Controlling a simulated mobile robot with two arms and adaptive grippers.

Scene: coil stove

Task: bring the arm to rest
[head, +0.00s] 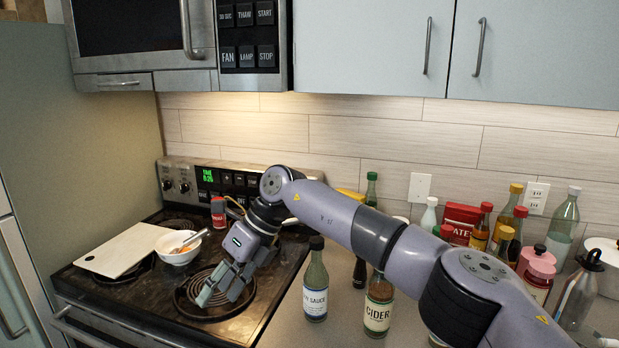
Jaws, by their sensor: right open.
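My right arm reaches in from the lower right, across the counter to the coil stove (160,318). My right gripper (225,290) is open and points down over the front right coil burner (190,296). Nothing shows between its fingers. I cannot tell whether the fingertips touch the coil. My left gripper is not in view.
A white bowl (178,256) and a pale board (126,250) are on the stove, left of my gripper. A red can (218,212) stands behind it. Bottles, including soy sauce (315,290) and cider (378,308), crowd the counter. A microwave (140,30) hangs above.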

